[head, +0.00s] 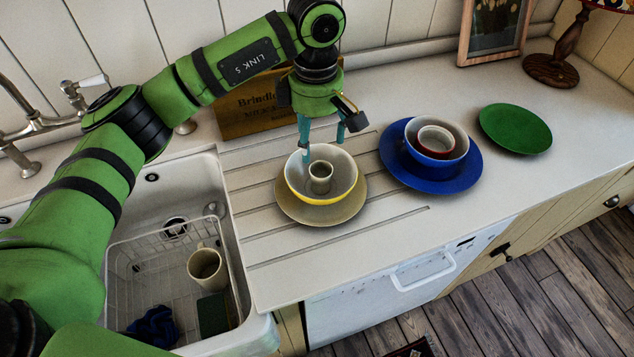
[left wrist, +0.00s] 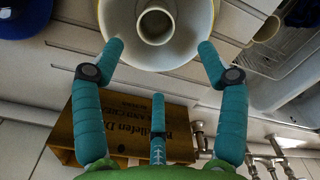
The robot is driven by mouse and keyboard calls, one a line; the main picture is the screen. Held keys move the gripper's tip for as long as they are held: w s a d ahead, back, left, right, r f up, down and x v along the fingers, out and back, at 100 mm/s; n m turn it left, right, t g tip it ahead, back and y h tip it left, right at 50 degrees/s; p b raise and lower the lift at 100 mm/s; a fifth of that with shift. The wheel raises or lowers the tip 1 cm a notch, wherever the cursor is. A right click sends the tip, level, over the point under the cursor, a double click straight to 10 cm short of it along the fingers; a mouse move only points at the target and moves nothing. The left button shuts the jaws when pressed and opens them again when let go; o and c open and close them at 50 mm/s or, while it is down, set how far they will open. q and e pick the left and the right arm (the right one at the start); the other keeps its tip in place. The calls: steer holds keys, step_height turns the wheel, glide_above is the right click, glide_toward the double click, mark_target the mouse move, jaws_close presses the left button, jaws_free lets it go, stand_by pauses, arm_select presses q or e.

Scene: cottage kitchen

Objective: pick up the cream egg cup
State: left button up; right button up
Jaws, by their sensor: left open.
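The cream egg cup (head: 320,176) stands upright inside a bowl (head: 346,171) that is white inside with a yellow outside. The bowl rests on a tan plate (head: 291,210) on the ribbed drainer. My left gripper (head: 322,148) is open and empty, pointing down over the back part of the bowl. In the left wrist view the egg cup (left wrist: 155,25) shows near the top, beyond the spread teal fingers (left wrist: 160,60) of my left gripper; no finger appears to touch it. My right gripper is not in view.
A blue plate (head: 460,180) with stacked bowls (head: 460,152) stands right of the tan plate, a green plate (head: 515,129) farther right. A wooden box (head: 245,118) stands behind the drainer. The sink at left holds a wire rack with a mug (head: 207,268). The front counter is clear.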

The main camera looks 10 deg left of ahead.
mark_target(321, 169)
arm_select(q)
steer(key=shift+s+d+f+b, duration=0.15)
steer(key=shift+f+b, duration=0.1)
steer(key=shift+f, duration=0.4)
steer(key=shift+s+d+f+b, duration=0.1)
steer(key=shift+s+f+b, duration=0.1)
steer(key=shift+f, duration=0.4)
steer(key=shift+w+a+f+p, duration=0.1)
steer(key=shift+w+f+p, duration=0.05)
steer(key=shift+f+p, duration=0.2)
steer(key=f+p, duration=0.2)
steer(key=f, duration=0.1)
steer(key=d+f+p, duration=0.1)
steer(key=f, duration=0.1)
steer(key=shift+w+f, duration=0.1)
steer(key=shift+f, duration=0.3)
steer(key=shift+a+f, duration=0.1)
steer(key=shift+a, duration=0.05)
steer(key=c, duration=1)
steer(key=shift+c, duration=1.3)
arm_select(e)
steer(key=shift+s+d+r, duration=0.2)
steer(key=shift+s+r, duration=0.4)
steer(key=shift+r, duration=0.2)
